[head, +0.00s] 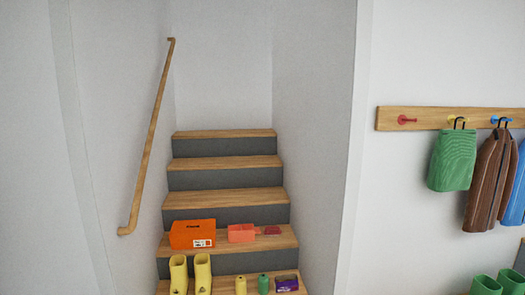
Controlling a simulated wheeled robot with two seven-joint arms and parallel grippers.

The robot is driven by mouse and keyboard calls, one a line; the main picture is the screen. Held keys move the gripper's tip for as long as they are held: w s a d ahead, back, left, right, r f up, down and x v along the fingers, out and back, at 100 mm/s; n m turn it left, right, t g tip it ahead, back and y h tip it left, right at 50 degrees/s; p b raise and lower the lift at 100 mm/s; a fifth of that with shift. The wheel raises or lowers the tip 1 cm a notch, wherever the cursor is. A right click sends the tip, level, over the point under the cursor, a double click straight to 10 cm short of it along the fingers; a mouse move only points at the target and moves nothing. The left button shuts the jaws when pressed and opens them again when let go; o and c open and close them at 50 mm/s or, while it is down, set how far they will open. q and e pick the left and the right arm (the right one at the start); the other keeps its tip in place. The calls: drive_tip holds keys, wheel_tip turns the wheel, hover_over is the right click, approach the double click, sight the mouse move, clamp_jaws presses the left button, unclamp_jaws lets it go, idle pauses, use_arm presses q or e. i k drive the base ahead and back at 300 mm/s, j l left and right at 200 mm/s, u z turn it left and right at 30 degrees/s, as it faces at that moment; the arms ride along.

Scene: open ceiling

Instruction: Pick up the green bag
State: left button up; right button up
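The green bag (452,161) hangs by a dark loop from a yellow peg (458,119) on a wooden wall rail, at the right of the head view. A brown jacket (487,180) hangs close on its right side. Neither of my grippers shows in the head view.
The wooden rail (427,118) also carries a red peg (404,119) and a blue garment (516,195). Stairs (223,162) hold an orange box (193,234), yellow boots (202,272) and small items. Green boots (486,285) stand below the jackets. A wooden handrail (153,135) runs up the left wall.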

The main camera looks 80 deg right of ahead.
sight(453, 160)
drive_tip(key=z, duration=4)
